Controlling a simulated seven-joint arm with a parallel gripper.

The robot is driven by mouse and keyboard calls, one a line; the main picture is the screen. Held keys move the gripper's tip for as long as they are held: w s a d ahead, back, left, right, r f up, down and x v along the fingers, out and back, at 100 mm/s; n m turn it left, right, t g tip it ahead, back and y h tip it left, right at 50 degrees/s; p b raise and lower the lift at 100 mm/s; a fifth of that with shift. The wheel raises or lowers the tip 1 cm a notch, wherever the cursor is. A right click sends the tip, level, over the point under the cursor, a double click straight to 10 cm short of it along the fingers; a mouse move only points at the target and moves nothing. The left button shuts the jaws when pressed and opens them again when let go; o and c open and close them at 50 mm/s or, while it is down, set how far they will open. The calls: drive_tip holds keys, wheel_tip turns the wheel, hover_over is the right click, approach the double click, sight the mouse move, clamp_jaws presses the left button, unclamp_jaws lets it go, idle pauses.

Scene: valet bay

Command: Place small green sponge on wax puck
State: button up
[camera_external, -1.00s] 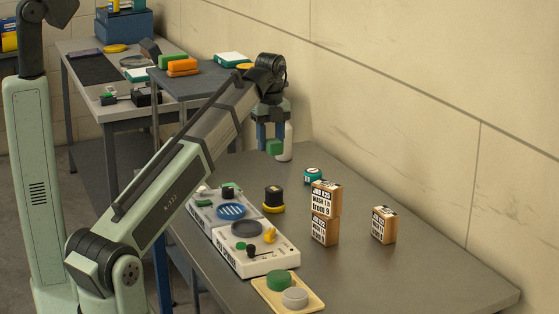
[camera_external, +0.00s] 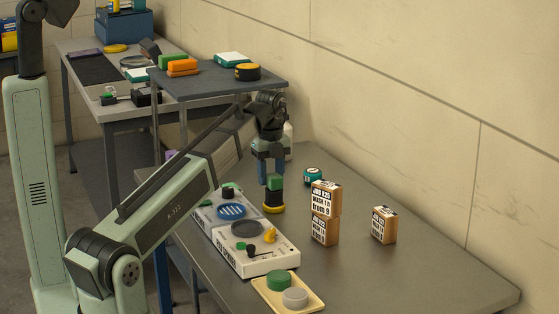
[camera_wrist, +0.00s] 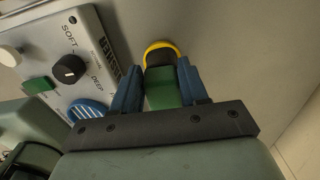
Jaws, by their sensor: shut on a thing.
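The small green sponge (camera_external: 274,182) is a green block held between the blue fingers of my gripper (camera_external: 272,180). In the wrist view, the sponge (camera_wrist: 163,95) sits between both fingers (camera_wrist: 160,88). Directly below it is a black puck with a yellow base (camera_external: 273,202), which looks like the wax puck. In the wrist view, the puck's yellow rim (camera_wrist: 160,46) shows just past the sponge, and the rest is partly hidden. The sponge is at or just above the puck's top; I cannot tell whether they touch.
A white control panel (camera_external: 263,262) lies left of the puck. A teal puck (camera_external: 313,176) and labelled boxes (camera_external: 324,228) stand to the right. A yellow tray (camera_external: 262,292) with green and grey discs is in front. A bottle (camera_external: 289,138) stands behind my gripper.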

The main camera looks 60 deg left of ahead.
drive_tip(key=shift+f, duration=0.15)
drive_tip(key=o, duration=1)
wheel_tip(320, 180, up, 12)
drive_tip(key=shift+r, duration=0.2)
idle(0.5)
